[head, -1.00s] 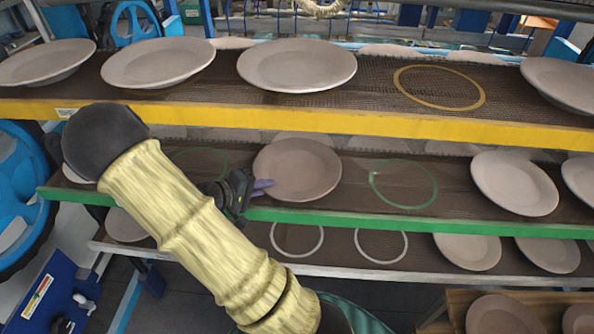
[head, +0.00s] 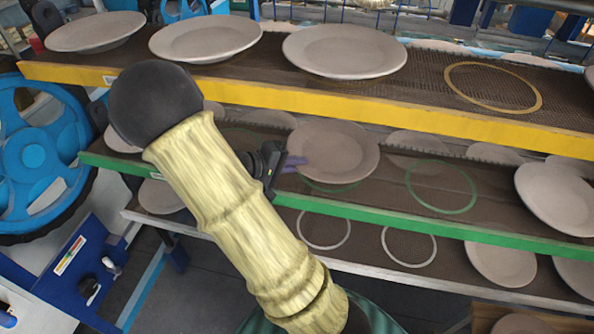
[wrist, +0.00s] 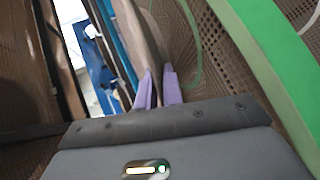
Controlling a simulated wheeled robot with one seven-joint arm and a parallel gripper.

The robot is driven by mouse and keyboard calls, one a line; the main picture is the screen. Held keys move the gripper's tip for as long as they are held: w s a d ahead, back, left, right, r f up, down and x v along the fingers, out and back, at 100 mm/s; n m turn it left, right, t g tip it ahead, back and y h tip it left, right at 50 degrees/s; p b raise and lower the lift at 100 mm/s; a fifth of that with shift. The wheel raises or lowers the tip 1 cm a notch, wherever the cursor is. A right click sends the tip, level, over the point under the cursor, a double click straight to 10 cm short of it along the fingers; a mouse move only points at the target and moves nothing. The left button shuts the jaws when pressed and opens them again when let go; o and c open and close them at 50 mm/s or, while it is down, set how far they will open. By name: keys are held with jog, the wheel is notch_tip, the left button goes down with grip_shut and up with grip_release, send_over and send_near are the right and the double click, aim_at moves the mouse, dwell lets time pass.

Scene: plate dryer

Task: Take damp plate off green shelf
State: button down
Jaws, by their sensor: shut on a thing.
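My gripper (head: 292,163) has purple fingers and is shut on the left rim of a round grey-beige plate (head: 338,153). The plate is over the green-edged shelf (head: 400,222), the middle one, and part of a green ring shows below its lower edge. It appears raised a little off the shelf mesh. In the wrist view, the fingers (wrist: 159,90) pinch the plate (wrist: 136,40), seen nearly edge-on, with the green shelf edge (wrist: 265,55) at right. Whether the plate is damp cannot be told.
A yellow-edged shelf (head: 300,107) with several plates is close above. Another plate (head: 555,198) lies on the green shelf at right, past an empty green ring (head: 441,187). A lower shelf has empty white rings (head: 409,246). A blue wheel (head: 40,155) stands at left.

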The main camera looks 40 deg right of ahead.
jog(key=w+a+b, duration=0.2)
jog(key=a+b, duration=0.2)
jog(key=a, duration=1.3)
jog(key=shift+a, duration=0.4)
